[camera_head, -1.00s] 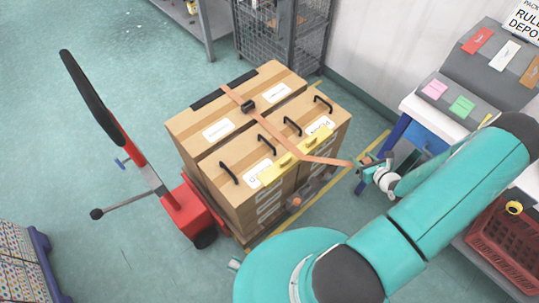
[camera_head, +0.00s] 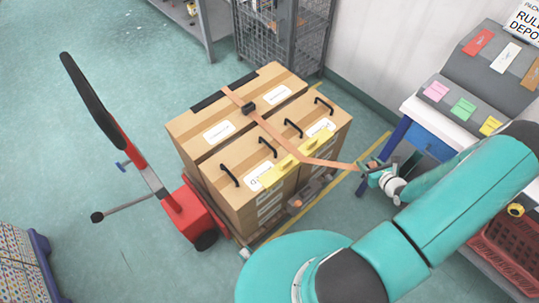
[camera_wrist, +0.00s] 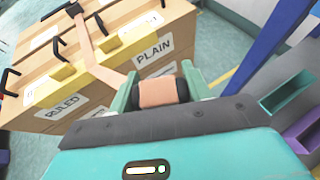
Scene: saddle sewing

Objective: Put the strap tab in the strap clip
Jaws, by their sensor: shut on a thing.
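An orange strap (camera_head: 275,132) runs over the top of the cartons, across a yellow edge piece (camera_head: 293,163), and out through the air to my gripper (camera_head: 374,168). In the wrist view my gripper (camera_wrist: 160,92) is shut on the strap's end tab (camera_wrist: 157,93), with dark pads or parts beside it. The tab is held clear of the cartons, on their right side. A small orange part (camera_head: 297,203) sits low at the pallet's near side; I cannot tell for sure whether it is the strap clip. A black fitting (camera_head: 249,108) sits on the strap on top.
Brown cartons (camera_head: 225,178) with black handles stand on a pallet by a red pallet truck (camera_head: 187,210). A workbench with coloured cards (camera_head: 463,108) and a red crate (camera_head: 500,262) are at the right. A wire cage (camera_head: 285,40) stands behind. Floor shows between cartons and bench.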

